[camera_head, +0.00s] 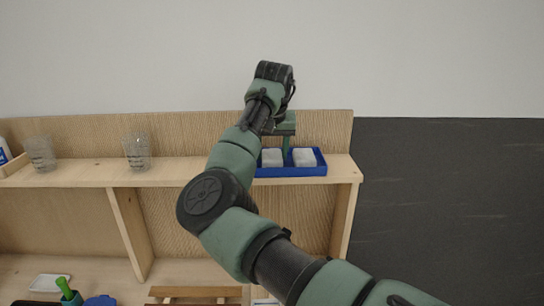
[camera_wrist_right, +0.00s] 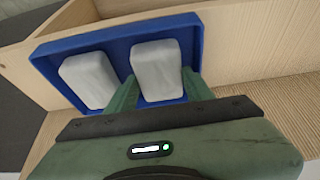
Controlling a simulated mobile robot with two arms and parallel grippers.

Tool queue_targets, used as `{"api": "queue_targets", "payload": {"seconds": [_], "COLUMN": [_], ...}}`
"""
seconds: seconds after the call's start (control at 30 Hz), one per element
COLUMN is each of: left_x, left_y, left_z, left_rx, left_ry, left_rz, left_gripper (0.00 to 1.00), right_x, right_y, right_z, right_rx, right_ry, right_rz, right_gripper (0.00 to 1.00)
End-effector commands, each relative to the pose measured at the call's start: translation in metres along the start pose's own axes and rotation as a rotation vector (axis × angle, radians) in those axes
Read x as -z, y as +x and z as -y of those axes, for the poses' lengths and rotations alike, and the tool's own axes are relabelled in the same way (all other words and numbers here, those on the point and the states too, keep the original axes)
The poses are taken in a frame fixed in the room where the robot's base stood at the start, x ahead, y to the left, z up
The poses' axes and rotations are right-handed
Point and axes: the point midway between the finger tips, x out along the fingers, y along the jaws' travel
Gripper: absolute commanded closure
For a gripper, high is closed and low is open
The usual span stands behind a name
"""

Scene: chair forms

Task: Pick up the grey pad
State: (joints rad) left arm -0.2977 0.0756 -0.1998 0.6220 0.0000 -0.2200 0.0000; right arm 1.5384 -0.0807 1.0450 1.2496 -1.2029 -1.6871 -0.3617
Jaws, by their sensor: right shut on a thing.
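Two pale grey pads sit side by side in a blue tray (camera_head: 318,170) on the right end of the wooden shelf. My right gripper (camera_wrist_right: 160,78) reaches down over the tray and is shut on one grey pad (camera_head: 272,158), the left one in the head view. The same held pad (camera_wrist_right: 158,68) shows between the green fingers in the right wrist view, still low in the tray. The other grey pad (camera_head: 304,157) lies just beside one finger; it also shows in the wrist view (camera_wrist_right: 90,80). My forearm hides the tray's left end in the head view. My left gripper is not in view.
Two clear glasses, one (camera_head: 137,151) mid-shelf and one (camera_head: 40,153) farther left, stand on the shelf (camera_head: 80,174). A back panel (camera_head: 330,130) rises behind the tray. Below are a wooden rack (camera_head: 195,292), a white dish (camera_head: 50,283) and a green-handled item (camera_head: 65,288).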

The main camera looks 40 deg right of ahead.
Motion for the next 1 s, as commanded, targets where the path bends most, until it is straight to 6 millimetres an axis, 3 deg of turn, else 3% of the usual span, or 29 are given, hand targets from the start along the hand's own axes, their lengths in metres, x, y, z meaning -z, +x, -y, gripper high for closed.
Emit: {"api": "queue_targets", "payload": {"seconds": [0.17, 0.33, 0.53, 0.7, 1.0], "left_x": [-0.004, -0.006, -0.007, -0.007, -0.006], "left_y": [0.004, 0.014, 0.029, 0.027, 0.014], "left_z": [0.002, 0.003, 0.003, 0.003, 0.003], "left_rx": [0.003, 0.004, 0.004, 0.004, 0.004], "left_ry": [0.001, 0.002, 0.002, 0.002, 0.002], "left_rz": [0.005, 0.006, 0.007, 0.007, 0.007], "left_gripper": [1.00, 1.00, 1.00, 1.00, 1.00], "right_x": [0.003, 0.011, 0.034, 0.053, 0.073], "right_y": [-0.006, -0.027, -0.083, -0.128, -0.175], "right_z": [0.000, -0.001, -0.003, -0.002, -0.001], "right_rx": [0.001, 0.000, 0.000, 0.000, 0.000], "right_ry": [0.000, 0.001, 0.000, -0.001, 0.000], "right_rz": [0.001, -0.001, -0.003, -0.001, 0.001], "right_gripper": [0.87, 0.87, 0.87, 0.87, 0.87]}}
